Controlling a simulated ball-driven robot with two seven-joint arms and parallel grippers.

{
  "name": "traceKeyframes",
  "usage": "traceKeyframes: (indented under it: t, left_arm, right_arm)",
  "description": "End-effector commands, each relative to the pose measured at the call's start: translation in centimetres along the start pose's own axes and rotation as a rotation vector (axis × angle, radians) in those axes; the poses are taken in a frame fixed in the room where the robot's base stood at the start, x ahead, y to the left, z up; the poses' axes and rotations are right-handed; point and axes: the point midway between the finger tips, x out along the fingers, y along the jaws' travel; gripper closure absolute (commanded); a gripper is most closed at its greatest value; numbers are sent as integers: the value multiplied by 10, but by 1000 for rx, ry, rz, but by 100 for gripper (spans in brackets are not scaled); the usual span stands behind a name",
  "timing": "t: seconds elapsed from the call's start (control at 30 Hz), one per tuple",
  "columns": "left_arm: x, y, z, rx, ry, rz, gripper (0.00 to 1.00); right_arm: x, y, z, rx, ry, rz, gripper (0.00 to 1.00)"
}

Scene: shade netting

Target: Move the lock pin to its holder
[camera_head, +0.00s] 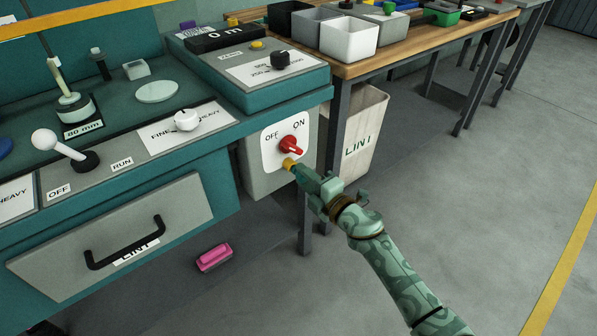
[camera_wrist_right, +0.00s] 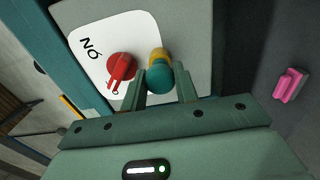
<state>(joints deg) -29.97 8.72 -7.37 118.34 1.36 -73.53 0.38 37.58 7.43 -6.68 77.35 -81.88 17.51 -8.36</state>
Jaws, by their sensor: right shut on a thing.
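My right gripper (camera_head: 300,173) is shut on a small teal piece (camera_wrist_right: 160,82), which appears to be the lock pin, at the grey switch box. A yellow round piece (camera_head: 289,164) sits at its far end, beside the box's white OFF/ON plate (camera_head: 272,146). It also shows in the right wrist view (camera_wrist_right: 158,55). I cannot tell whether the yellow piece is part of the pin or its holder, nor whether it touches the box. The red switch knob (camera_head: 291,146) is just above the gripper in the head view. My left gripper is out of view.
The teal machine has a LINT drawer (camera_head: 175,215), a white-ball lever (camera_head: 65,147) and a white knob (camera_head: 187,121). A LINT bin (camera_head: 365,130) stands under the wooden bench (camera_head: 420,50). A pink object (camera_head: 214,257) lies on the floor. The floor at right is clear.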

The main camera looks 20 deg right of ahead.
Motion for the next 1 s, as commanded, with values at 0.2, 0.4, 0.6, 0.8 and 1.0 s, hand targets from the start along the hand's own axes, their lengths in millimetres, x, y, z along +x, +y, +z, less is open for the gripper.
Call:
traceKeyframes:
  t: [0.2,0.4,0.6,0.8,1.0]
  left_arm:
    - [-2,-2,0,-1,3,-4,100]
    - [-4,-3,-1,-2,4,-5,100]
    - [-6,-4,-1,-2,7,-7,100]
    - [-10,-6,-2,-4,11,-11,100]
    - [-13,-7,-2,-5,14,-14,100]
  right_arm:
    - [-6,0,0,-1,0,-1,100]
    - [-10,0,0,-1,0,0,100]
    - [-16,0,0,0,0,0,100]
    - [-28,1,0,-2,0,1,100]
    - [-40,1,0,-1,0,1,100]
